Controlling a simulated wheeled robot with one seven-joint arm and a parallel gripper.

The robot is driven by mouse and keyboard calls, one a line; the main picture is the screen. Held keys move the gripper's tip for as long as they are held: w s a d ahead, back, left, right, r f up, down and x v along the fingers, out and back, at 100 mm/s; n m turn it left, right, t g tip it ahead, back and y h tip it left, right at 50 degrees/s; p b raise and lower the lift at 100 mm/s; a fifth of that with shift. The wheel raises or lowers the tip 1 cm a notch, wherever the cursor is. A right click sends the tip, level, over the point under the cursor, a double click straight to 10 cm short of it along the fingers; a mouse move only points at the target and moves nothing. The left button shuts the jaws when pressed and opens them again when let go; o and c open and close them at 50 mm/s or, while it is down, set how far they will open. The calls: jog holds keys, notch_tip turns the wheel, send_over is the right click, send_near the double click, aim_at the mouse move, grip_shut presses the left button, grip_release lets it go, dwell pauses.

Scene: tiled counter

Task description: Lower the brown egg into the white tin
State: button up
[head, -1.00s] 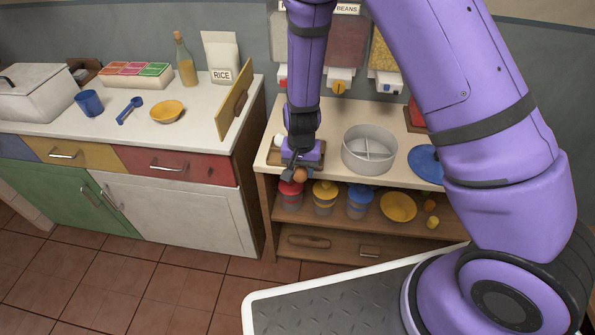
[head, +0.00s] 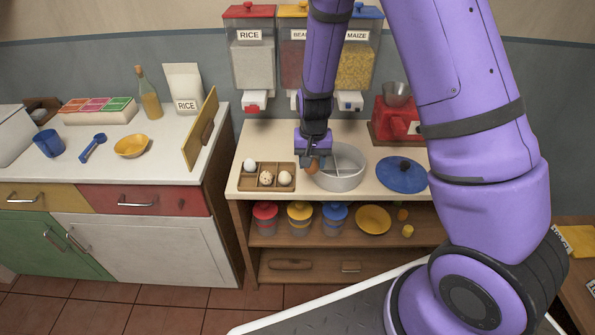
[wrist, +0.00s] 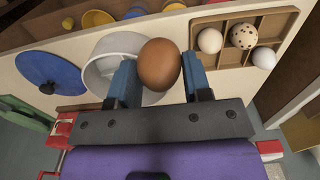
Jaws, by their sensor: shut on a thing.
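The brown egg (head: 312,166) is held between the fingers of my gripper (head: 311,163), at the left edge of the white tin (head: 338,185) in the head view. In the wrist view the egg (wrist: 159,65) sits between the two blue fingers of my gripper (wrist: 157,80) and overlaps the rim of the tin (wrist: 98,78). The tin is round, with dividers inside, and stands on the counter. The egg looks higher than the counter; its exact height over the rim is hard to tell. The egg's lower part is partly hidden by the fingers in the head view.
A red machine (head: 393,122) stands at the back right. Dispensers hang on the wall behind.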

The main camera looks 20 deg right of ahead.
jog(key=w+d, duration=0.3)
jog(key=d, duration=1.2)
jog(key=shift+f, duration=0.3)
jog(key=shift+w, duration=0.1)
jog(key=shift+f, duration=0.1)
jog(key=shift+a+f, duration=0.1)
jog(key=shift+f, duration=2.7)
jog(key=shift+f, duration=0.15)
jog(key=o, duration=0.7)
